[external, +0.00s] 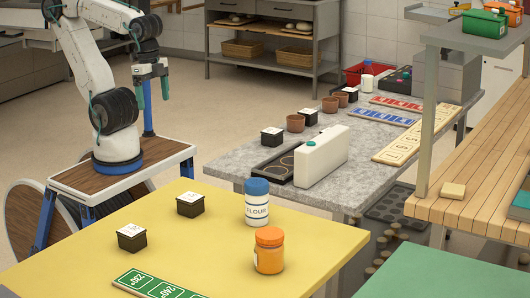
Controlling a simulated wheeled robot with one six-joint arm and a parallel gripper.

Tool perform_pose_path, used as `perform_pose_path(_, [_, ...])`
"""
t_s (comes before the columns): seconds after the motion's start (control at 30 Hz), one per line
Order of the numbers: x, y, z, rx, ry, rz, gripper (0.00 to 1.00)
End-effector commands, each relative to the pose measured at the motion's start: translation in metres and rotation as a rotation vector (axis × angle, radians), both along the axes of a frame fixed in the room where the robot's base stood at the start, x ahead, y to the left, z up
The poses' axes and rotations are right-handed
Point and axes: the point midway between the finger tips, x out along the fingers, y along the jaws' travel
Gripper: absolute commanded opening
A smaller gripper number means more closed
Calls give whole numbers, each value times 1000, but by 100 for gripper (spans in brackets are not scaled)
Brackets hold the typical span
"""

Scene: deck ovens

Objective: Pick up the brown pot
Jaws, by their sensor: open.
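Three brown pots stand upright in a row along the back edge of the grey stone counter: the nearest pot (295,123), a middle pot (330,104) and a far pot (342,99), which is partly hidden. Small black boxes with white tops (271,137) stand between and beside them. My gripper (152,95) hangs in the air at the left, over the floor, with its two green fingers apart and nothing between them. It is well to the left of the pots and apart from them.
A white jug (321,157) stands in front of a black tray (277,165) on the counter (228,165). A milk bottle (367,78) is farther back. The yellow table (80,270) in front holds a flour shaker (257,203), an orange jar (269,252) and black boxes (131,238).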

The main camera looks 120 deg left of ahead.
Motion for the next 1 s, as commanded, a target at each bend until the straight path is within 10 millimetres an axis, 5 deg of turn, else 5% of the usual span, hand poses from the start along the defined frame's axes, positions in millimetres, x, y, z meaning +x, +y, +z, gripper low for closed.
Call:
perform_pose_path(0.23, [10, 27, -15, -7, 96, 139, 88])
perform_pose_path(0.47, [61, 97, -19, -40, 213, 381, 88])
perform_pose_path(0.73, [114, 221, -39, -88, 274, 676, 88])
perform_pose_path(1.0, [128, 377, -90, -130, 290, 973, 88])
